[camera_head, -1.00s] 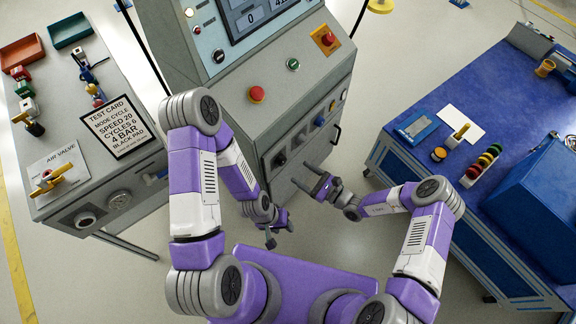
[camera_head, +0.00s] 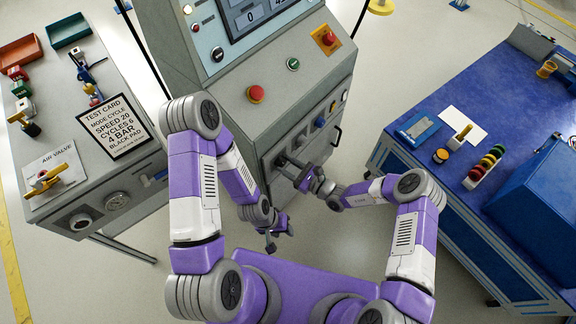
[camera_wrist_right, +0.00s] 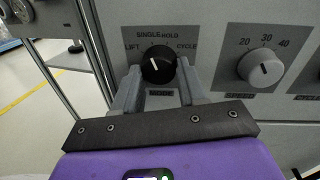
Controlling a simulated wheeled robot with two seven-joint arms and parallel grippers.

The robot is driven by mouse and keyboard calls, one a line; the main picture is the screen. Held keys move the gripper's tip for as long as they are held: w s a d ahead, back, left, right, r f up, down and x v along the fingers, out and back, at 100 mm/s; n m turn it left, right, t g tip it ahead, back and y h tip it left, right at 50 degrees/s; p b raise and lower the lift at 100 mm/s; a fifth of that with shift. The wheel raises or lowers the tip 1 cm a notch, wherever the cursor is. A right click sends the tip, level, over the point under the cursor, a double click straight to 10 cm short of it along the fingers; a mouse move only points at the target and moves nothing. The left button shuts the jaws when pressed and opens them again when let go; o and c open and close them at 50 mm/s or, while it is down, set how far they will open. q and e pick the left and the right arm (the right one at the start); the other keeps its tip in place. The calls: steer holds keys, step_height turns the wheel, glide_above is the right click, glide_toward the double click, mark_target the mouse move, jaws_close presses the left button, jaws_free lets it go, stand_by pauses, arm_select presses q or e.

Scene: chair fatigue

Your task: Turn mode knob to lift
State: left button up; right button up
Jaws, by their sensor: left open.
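The black mode knob (camera_wrist_right: 159,67) sits on the grey panel in the right wrist view, under the labels LIFT, SINGLE, HOLD and CYCLE. Its white mark points up and to the left, between LIFT and SINGLE as far as I can tell. My right gripper (camera_wrist_right: 160,72) has one finger on each side of the knob. Whether the fingers press on it is unclear. In the head view my right gripper (camera_head: 287,168) is at the cabinet's front, hiding the knob. My left gripper (camera_head: 277,236) is open and empty, low in front of the cabinet.
The speed knob (camera_wrist_right: 261,68) is right of the mode knob. A red button (camera_head: 255,94) is above on the cabinet. A grey table (camera_head: 140,180) with a test card (camera_head: 114,127) stands left, a blue bench (camera_head: 410,165) right.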

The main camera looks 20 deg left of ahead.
steer(key=c, duration=0.5)
steer(key=n+p, duration=0.2)
steer(key=n, duration=0.1)
steer(key=n+p, duration=0.1)
steer(key=p, duration=0.1)
steer(key=shift+r+n, duration=0.25)
steer(key=shift+n, duration=0.05)
steer(key=shift+f+n+h+p, duration=0.1)
steer(key=shift+n+h+p, duration=0.2)
steer(key=shift+n+p, duration=1.15)
steer(key=o, duration=1.1)
